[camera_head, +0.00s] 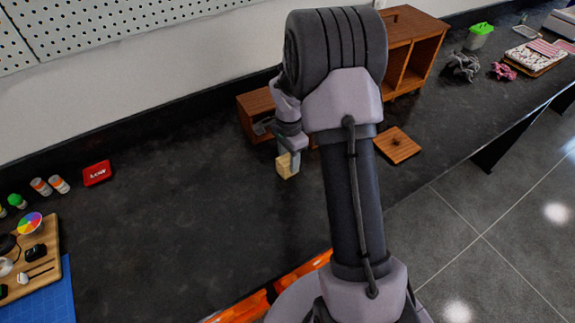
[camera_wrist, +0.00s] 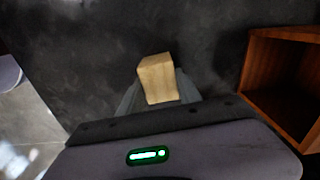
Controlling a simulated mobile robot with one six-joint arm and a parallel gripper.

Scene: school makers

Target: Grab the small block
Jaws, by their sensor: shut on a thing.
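The small block (camera_head: 286,167) is a pale wooden piece, seen over the dark countertop near the middle of the head view. It also shows in the wrist view (camera_wrist: 157,78), between the two grey fingers. My gripper (camera_head: 289,156) is shut on the small block, and in the wrist view the fingertips (camera_wrist: 158,92) lie on either side of it. The block's lower end projects past the fingers. I cannot tell whether it touches the countertop.
A brown wooden cabinet (camera_head: 414,40) and an open wooden box (camera_wrist: 285,75) stand close by. A flat wooden square (camera_head: 397,146) lies to the right. A red box (camera_head: 97,173) and several small bottles sit at the left. The countertop (camera_head: 180,220) between is clear.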

